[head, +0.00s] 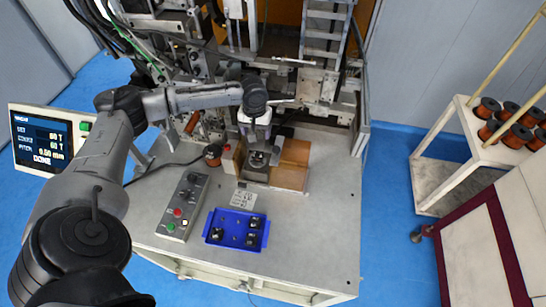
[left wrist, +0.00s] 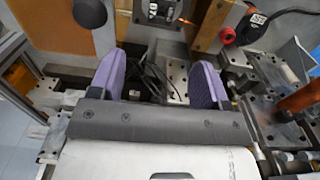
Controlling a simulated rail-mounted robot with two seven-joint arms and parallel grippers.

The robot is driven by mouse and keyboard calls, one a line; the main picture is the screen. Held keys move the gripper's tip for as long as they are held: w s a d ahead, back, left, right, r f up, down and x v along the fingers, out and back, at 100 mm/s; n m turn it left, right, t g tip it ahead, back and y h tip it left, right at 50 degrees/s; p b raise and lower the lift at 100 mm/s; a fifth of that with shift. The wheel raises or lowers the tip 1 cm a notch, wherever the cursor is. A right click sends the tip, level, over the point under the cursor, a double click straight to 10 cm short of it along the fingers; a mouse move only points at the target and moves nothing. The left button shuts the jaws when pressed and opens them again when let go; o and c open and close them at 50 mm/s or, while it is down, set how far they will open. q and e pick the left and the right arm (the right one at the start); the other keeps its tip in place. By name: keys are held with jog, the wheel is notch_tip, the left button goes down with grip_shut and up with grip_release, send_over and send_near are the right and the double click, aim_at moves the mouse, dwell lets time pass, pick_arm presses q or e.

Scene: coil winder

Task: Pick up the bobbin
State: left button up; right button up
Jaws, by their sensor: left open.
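Several small black bobbins lie in a blue tray (head: 236,228) on the machine's table; one bobbin (head: 254,222) is at its right side. Another small dark, bobbin-like part (head: 258,158) sits on a metal fixture just below my left gripper (head: 257,145) in the head view. In the left wrist view a dark square plate with a light part on it (left wrist: 160,8) shows at the top edge, partly cut off. My left gripper's purple fingers (left wrist: 160,68) are spread apart with nothing held between them; dark wires and metal machine parts lie behind. My right gripper is not in view.
Brown blocks (head: 291,166) flank the fixture. A copper wire spool (head: 212,154) and a grey control box (head: 182,206) stand to its left. The winder frame (head: 315,75) rises behind. A cart with copper spools (head: 500,130) stands right. The table's front right is clear.

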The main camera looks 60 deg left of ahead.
pick_arm(q)
send_over(258, 156)
notch_tip(258, 156, down, 8)
jog(key=shift+d+r+p, duration=0.1)
jog(key=shift+d+p, duration=0.05)
jog(key=shift+p, duration=0.2)
notch_tip(258, 156, down, 4)
jog(key=shift+f+p, duration=0.1)
jog(key=shift+p, duration=0.45)
jog(key=shift+f, duration=0.6)
jog(key=c, duration=1.1)
jog(key=shift+o, duration=0.2)
notch_tip(258, 156, up, 9)
jog(key=shift+f+b, duration=0.1)
jog(key=shift+b, duration=0.45)
jog(key=shift+r, duration=0.65)
jog(key=shift+s+d, duration=0.1)
